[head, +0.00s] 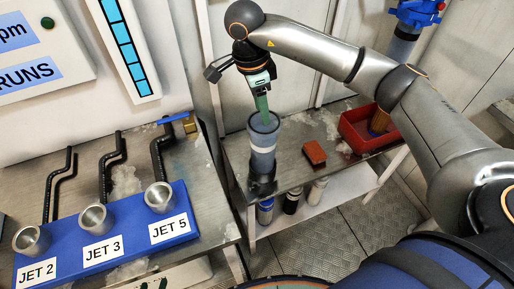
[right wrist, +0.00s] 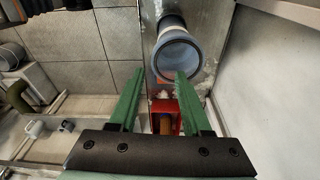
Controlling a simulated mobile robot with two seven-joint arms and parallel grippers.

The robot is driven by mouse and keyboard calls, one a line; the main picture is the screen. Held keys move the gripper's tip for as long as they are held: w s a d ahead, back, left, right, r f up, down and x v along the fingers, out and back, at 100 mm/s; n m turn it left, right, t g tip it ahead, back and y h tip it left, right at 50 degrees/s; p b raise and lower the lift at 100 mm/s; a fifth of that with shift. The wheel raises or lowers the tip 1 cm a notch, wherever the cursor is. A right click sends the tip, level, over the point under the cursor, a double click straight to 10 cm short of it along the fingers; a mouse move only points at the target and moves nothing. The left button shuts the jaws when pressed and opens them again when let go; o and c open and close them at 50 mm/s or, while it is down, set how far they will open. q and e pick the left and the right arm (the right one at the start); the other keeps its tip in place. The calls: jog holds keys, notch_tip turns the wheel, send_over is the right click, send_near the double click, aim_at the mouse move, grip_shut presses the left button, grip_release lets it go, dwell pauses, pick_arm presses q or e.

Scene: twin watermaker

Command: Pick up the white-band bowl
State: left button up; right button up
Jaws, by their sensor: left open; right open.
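A tall blue-grey cylindrical bowl (head: 262,150) with an open top stands upright on the metal bench, its lower part dark. In the right wrist view its round open mouth (right wrist: 178,55) faces me, beyond the fingertips. In the right wrist view the two green fingers (right wrist: 158,74) are spread apart. I cannot tell whether a fingertip touches the rim. My left gripper is out of view.
On the bench are a red-brown block (head: 314,152) and a red tray (head: 358,143) holding an orange-brown object. Several dark, blue and white cylinders stand on the lower shelf (head: 330,197). A blue rack (head: 125,233) with metal cups labelled JET stands at left. A wall is behind the bench.

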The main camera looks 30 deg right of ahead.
aim_at(268, 137)
jog(key=f, duration=0.3)
jog(key=d+f, duration=0.1)
jog(key=f, duration=0.3)
jog(key=s+f+p, duration=0.1)
jog(key=f, duration=0.2)
jog(key=shift+d+f, duration=0.2)
jog(key=shift+d, duration=0.1)
jog(key=shift+f, duration=0.55)
grip_shut()
jog(key=shift+s, duration=0.1)
dwell(0.4)
